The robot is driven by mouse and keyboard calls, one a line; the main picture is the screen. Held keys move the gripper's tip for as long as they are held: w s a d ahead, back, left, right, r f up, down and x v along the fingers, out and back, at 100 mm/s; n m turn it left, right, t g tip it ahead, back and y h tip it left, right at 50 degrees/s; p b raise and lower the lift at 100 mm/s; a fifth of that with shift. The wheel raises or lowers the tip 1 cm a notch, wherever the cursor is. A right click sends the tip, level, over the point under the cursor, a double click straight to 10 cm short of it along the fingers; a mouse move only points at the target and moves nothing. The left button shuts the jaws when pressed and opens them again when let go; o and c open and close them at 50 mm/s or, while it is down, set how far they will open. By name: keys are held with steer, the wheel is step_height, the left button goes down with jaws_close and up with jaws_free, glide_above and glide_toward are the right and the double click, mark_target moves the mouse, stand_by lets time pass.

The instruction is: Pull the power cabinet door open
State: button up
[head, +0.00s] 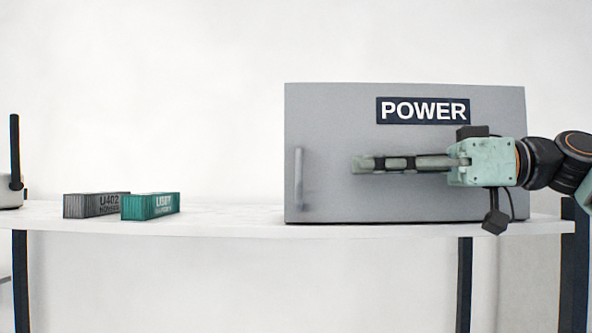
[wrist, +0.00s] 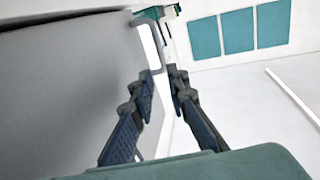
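The power cabinet (head: 330,115) is a grey box with a dark POWER label, and its door looks shut. A vertical grey bar handle (head: 298,178) is near the door's left edge. My gripper (head: 356,164) is in front of the door, pointing left, with its fingertips to the right of the handle and apart from it. In the wrist view my gripper (wrist: 158,78) is open and empty, its two fingers spread. The door face (wrist: 70,90) fills the left there, and the handle (wrist: 163,48) appears just beyond the fingertips, in line with the gap.
The cabinet stands on a white table (head: 230,216). A grey container (head: 90,206) and a green container (head: 150,206) sit to its left. A device with a dark antenna (head: 15,150) is at the far left. The table between the containers and cabinet is clear.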

mark_target(301, 165)
steer(key=p+x, duration=0.1)
steer(key=x, duration=0.9)
steer(key=shift+a, duration=0.35)
jaws_close()
steer(key=shift+r, duration=0.1)
steer(key=shift+s, duration=0.15)
